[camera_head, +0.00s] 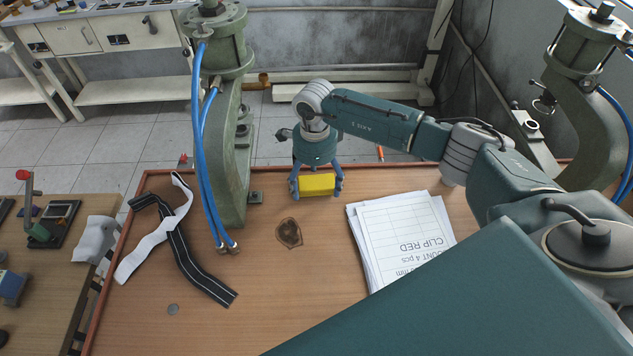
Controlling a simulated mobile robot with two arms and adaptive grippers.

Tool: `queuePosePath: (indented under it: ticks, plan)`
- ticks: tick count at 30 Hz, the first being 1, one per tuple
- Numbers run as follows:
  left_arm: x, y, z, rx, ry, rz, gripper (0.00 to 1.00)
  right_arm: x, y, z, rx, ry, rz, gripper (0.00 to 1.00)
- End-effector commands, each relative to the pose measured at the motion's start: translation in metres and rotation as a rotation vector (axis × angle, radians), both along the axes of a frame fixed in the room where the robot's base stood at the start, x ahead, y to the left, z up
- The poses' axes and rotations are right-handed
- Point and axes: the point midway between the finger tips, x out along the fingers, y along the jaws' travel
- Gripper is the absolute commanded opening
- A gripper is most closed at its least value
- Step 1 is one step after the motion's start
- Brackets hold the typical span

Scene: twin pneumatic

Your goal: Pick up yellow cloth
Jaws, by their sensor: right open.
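The yellow cloth (317,186) looks like a small folded block near the far edge of the wooden table. My right gripper (316,190) points down over it, with one finger at its left end and one at its right end. The jaws are open, and I cannot tell whether the fingers touch the cloth. The gripper body hides part of its far side. My left gripper is not in view.
A green press (232,150) with blue hoses stands left of the gripper. A stack of papers (405,232) lies to the right. A brown patch (289,233) lies nearer. Black (190,262) and white (150,241) strips lie at left. The front middle of the table (270,300) is mostly clear.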

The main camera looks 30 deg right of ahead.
Motion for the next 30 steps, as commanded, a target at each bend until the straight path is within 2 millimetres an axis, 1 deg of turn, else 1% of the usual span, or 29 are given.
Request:
queuePosePath:
  ticks: [2,3,5,6,8,9,10,23,26,30]
  plan:
    - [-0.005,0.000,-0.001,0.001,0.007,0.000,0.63,0.000,0.000,0.000,0.000,0.000,0.000,0.83]
    - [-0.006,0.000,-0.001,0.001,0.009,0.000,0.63,0.000,0.000,0.000,0.000,0.000,0.000,0.79]
    - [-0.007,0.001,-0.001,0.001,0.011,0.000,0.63,0.000,0.000,0.000,0.000,0.000,0.000,0.67]
    - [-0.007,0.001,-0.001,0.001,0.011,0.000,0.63,0.000,0.000,0.000,0.001,0.000,0.000,0.59]
    - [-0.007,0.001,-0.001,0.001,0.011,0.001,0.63,0.000,0.000,0.000,0.001,0.000,0.000,0.47]
    - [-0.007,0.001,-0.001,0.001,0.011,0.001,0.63,0.000,0.000,0.000,0.001,0.000,0.000,0.40]
    - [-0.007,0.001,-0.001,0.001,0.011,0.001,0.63,0.000,0.000,0.000,0.001,0.000,0.000,0.35]
    - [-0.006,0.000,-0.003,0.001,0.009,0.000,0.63,0.001,0.000,0.004,0.001,-0.003,0.000,0.34]
    - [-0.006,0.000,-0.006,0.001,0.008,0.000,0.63,0.001,0.000,0.010,0.002,-0.003,-0.001,0.34]
    - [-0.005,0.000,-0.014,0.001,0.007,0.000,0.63,0.002,0.000,0.030,0.001,-0.006,0.000,0.34]
